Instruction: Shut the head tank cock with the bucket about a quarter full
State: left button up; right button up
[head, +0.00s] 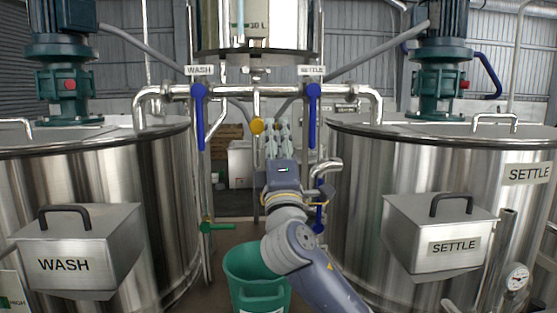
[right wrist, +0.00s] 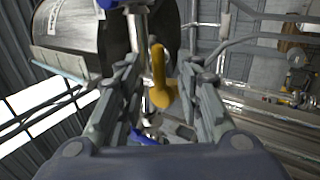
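The head tank (head: 258,42) hangs at top centre, marked 10 L. Below its pipe is a yellow handle (head: 256,126), likely its cock; it also shows in the right wrist view (right wrist: 160,82). There it appears between my right gripper's open fingers (right wrist: 165,75), with no clear contact. In the head view my right gripper (head: 277,128) is raised just right of the yellow handle, fingers up. The green bucket (head: 257,290) stands on the floor below, partly behind my arm; its liquid level cannot be made out. My left gripper is out of view.
Large steel tanks stand left (head: 150,200) and right (head: 365,180), with a WASH box (head: 85,245) and a SETTLE box (head: 440,235). Blue levers (head: 199,115) and (head: 313,115) hang down beside the centre. A green lever (head: 215,227) sits above the bucket's left.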

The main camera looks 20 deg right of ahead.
jog(key=v, duration=1)
jog(key=shift+s+a, duration=0.2)
jog(key=shift+s, duration=0.1)
jog(key=shift+f, duration=0.2)
